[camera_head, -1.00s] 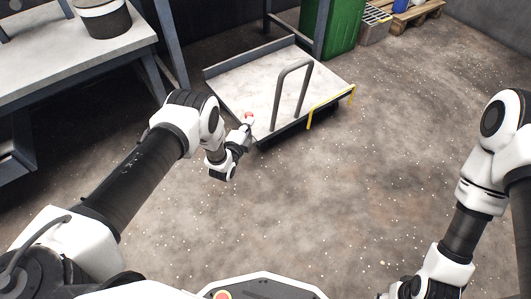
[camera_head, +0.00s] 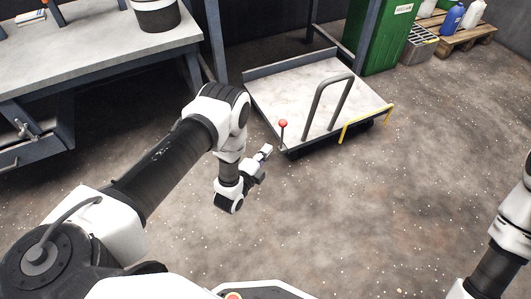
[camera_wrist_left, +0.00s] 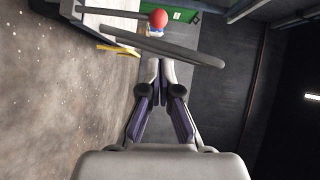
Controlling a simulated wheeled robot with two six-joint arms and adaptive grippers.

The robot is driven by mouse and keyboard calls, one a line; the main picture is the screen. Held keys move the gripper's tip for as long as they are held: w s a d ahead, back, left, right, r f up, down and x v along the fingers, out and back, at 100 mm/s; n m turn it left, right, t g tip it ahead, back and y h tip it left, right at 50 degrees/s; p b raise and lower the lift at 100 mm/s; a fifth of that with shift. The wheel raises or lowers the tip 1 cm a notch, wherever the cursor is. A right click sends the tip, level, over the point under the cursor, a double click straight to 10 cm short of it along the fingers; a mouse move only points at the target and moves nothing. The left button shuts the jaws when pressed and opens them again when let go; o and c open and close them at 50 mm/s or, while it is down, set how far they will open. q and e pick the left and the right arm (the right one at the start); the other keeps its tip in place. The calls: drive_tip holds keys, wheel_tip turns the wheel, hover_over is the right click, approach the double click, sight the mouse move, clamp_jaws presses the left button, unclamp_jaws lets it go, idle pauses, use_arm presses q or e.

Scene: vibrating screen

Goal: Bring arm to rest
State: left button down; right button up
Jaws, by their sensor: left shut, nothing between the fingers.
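My left gripper (camera_head: 265,153) is in the middle of the head view, in front of the platform's near left corner. It also shows in the left wrist view (camera_wrist_left: 161,66), with its fingertips together and nothing between them. My left arm reaches in from the left and bends down at the wrist. Part of my right arm shows at the right edge of the head view, but its gripper is outside the frame.
A low platform (camera_head: 297,84) has a grey hoop handle, a yellow rail (camera_head: 366,124) and a red-knobbed lever (camera_head: 283,125). A workbench (camera_head: 95,50) with a bucket (camera_head: 156,14) stands left. A green bin (camera_head: 385,32) and pallet (camera_head: 455,38) stand behind. The floor at right is clear.

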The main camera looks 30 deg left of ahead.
use_arm(q)
drive_tip(key=shift+s, duration=0.4)
wheel_tip(320, 180, up, 4)
drive_tip(key=w, duration=0.3)
drive_tip(key=s+d+f+n+g+y, duration=0.1)
drive_tip(key=s+f+n+g, duration=0.2)
drive_tip(key=s+n+g, duration=0.95)
drive_tip(key=s+d+f+n+g, duration=0.1)
drive_tip(key=s+f+n+g, duration=0.25)
drive_tip(key=s, duration=1.85)
wheel_tip(320, 180, up, 35)
drive_tip(key=n+g+p, duration=0.1)
drive_tip(key=n+p, duration=0.1)
drive_tip(key=p, duration=3.2)
drive_tip(key=shift+s+a+p, duration=0.25)
drive_tip(key=shift+s+p, duration=0.1)
drive_tip(key=shift+p, duration=0.05)
